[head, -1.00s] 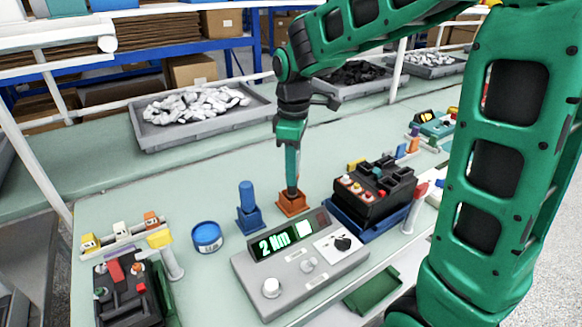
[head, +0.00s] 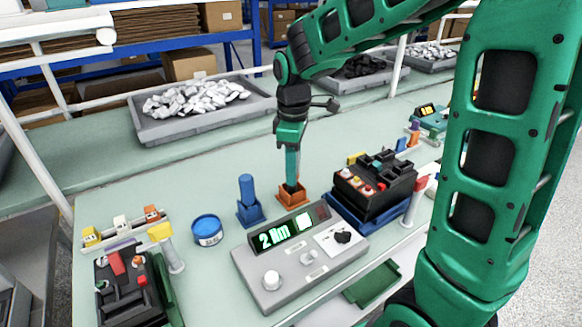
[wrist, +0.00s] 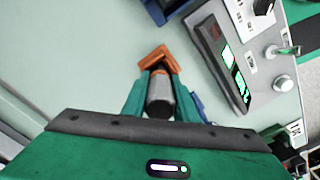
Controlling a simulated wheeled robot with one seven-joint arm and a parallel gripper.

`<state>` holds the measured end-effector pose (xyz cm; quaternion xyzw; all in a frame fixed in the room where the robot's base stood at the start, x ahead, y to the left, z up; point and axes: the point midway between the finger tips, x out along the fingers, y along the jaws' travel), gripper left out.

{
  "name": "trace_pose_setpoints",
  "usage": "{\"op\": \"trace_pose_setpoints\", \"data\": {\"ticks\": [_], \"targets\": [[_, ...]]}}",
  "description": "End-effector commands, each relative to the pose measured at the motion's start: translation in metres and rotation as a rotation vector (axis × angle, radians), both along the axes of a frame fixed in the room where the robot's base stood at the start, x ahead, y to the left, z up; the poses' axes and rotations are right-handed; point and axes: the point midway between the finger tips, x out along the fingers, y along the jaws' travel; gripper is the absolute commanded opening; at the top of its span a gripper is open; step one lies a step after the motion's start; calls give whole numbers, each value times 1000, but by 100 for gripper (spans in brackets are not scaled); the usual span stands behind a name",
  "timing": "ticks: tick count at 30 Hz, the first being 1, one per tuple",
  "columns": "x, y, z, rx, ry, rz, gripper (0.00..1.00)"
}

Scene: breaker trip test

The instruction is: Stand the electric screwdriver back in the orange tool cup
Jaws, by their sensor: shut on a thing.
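The orange tool cup (head: 291,194) stands on the bench between the blue cup and the black breaker unit. My gripper (head: 291,180) points down right above it. In the wrist view my gripper (wrist: 158,98) has its green fingers shut on the electric screwdriver (wrist: 159,97), a grey and dark cylinder. The orange cup (wrist: 153,58) shows just past the fingertips there. The screwdriver's lower end is hidden, so I cannot tell how deep it is in the cup.
A blue tool in a blue cup (head: 249,211) stands just left. A blue round tin (head: 207,230) is further left. The grey torque tester (head: 300,254) reading 2 Nm lies in front. The black breaker unit (head: 375,188) in a blue tray is close on the right.

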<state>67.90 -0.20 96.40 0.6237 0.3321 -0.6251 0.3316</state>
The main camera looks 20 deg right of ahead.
Motion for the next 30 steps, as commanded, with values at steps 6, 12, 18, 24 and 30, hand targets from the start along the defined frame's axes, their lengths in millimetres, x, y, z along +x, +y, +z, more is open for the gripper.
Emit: {"op": "trace_pose_setpoints", "data": {"ticks": [6,12,18,24,30], "targets": [[0,0,-4,0,-1,0,4],[0,0,-8,0,-1,0,4],[0,0,-12,0,-1,0,4],[0,0,-17,0,-1,0,4],[0,0,-18,0,-1,0,48]]}}
